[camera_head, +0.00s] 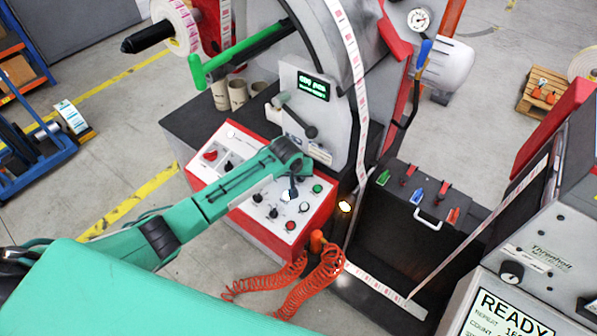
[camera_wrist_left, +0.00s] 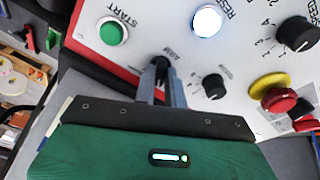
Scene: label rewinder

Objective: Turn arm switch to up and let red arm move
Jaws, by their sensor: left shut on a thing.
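The arm switch (camera_wrist_left: 161,66) is a small black knob beside the "ARM" label on the white panel in the left wrist view. My left gripper (camera_wrist_left: 161,84) is shut on it, one finger on each side; the fingers hide part of the knob, so its exact setting cannot be told. In the head view my left gripper (camera_head: 291,188) is over the red-edged control panel (camera_head: 222,150), and the wrist hides the switch. A red upright part (camera_head: 394,36) stands beside the grey wheel; I cannot tell if it is the red arm. My right gripper is not in view.
Around the switch are a green start button (camera_wrist_left: 112,32), a white lit button (camera_wrist_left: 207,21), a small black knob (camera_wrist_left: 213,86) and a red-and-yellow stop button (camera_wrist_left: 279,99). An orange coiled hose (camera_head: 318,285) hangs below the panel. A green bar (camera_head: 240,55) reaches over the machine.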

